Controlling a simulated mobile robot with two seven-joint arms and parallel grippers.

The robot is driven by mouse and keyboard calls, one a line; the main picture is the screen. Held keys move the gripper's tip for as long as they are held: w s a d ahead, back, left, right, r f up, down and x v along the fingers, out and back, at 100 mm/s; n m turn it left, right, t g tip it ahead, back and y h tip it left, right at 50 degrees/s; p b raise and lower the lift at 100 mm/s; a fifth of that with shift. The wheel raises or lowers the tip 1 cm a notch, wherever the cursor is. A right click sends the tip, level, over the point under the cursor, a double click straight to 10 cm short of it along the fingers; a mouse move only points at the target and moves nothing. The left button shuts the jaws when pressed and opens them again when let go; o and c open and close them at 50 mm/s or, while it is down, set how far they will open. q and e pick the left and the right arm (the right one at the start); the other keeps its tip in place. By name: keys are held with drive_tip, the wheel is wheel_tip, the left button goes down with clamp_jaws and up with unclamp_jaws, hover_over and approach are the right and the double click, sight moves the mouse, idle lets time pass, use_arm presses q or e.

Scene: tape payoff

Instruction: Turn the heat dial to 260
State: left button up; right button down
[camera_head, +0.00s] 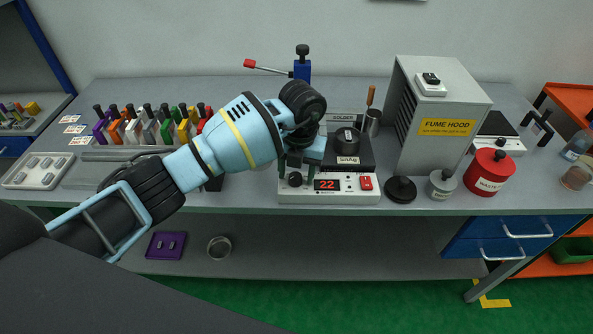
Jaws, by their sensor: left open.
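The heat dial (295,180) is a small black knob on the left of the front of a white solder station (341,197). The station's red display (327,184) reads 22, and a red switch (366,183) is to its right. My left gripper (297,170) points down at the dial, with its dark fingers just above or around the knob; I cannot tell whether they touch it. The gripper is open. It hides part of the station's left side and the dial's upper edge. My right gripper is not in view.
A grey fume hood (440,110) stands to the right, with a black round stand (400,189), a grey can (441,184) and a red waste can (489,172) nearby. Several coloured holders (150,128) line the left.

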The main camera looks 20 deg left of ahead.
use_arm(q)
drive_tip(key=c, duration=1)
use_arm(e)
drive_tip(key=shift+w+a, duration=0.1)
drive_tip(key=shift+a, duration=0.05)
use_arm(q)
drive_tip(key=shift+m, duration=0.3)
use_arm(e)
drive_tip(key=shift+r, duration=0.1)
